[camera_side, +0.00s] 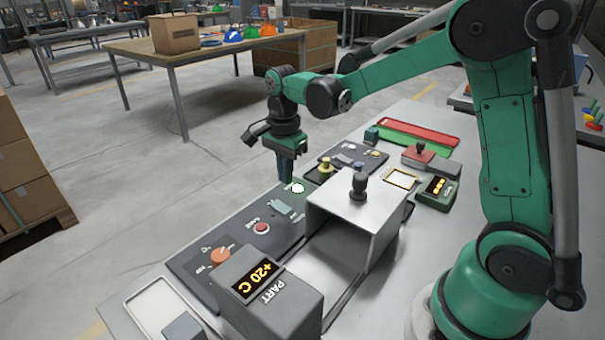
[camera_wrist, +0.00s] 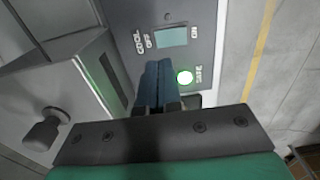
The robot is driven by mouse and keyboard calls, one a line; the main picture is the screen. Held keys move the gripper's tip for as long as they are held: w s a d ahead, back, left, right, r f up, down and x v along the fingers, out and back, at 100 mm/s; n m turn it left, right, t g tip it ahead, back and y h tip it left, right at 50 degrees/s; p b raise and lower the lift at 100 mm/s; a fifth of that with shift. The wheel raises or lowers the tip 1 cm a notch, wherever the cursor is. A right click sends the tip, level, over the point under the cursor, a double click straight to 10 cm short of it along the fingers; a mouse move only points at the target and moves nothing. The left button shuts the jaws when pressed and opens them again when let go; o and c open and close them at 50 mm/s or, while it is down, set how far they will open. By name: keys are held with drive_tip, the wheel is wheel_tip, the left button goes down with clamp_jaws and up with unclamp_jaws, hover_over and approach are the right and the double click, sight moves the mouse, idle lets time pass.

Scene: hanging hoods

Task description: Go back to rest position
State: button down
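My gripper (camera_side: 290,182) points down over the dark control panel (camera_side: 190,265), beside the white SAFE lamp (camera_side: 297,188). In the wrist view its two blue-grey fingers (camera_wrist: 156,85) lie side by side, with nothing seen between them. The lamp, with a green rim, shows right of the fingertips (camera_wrist: 185,77). I cannot tell whether the fingertips touch the panel. My arm is bent and reaches left across the table in the side view.
A metal hood (camera_side: 340,205) with a dark knob stands right of my gripper. A grey box (camera_side: 268,295) labelled PART reads +20 C. The panel carries a red button (camera_side: 262,228) and an orange dial (camera_side: 221,256). Red and green trays (camera_side: 420,138) lie farther back.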

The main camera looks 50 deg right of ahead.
drive_tip(key=shift+r, duration=0.1)
drive_tip(key=s+a+r+n+t, duration=0.2)
drive_tip(key=s+n+t, duration=0.1)
drive_tip(key=n, duration=0.6)
drive_tip(key=s+a+r+n+t, duration=0.3)
drive_tip(key=s+n, duration=0.3)
drive_tip(key=n, duration=0.3)
drive_tip(key=shift+s+t, duration=0.3)
drive_tip(key=shift+t, duration=0.2)
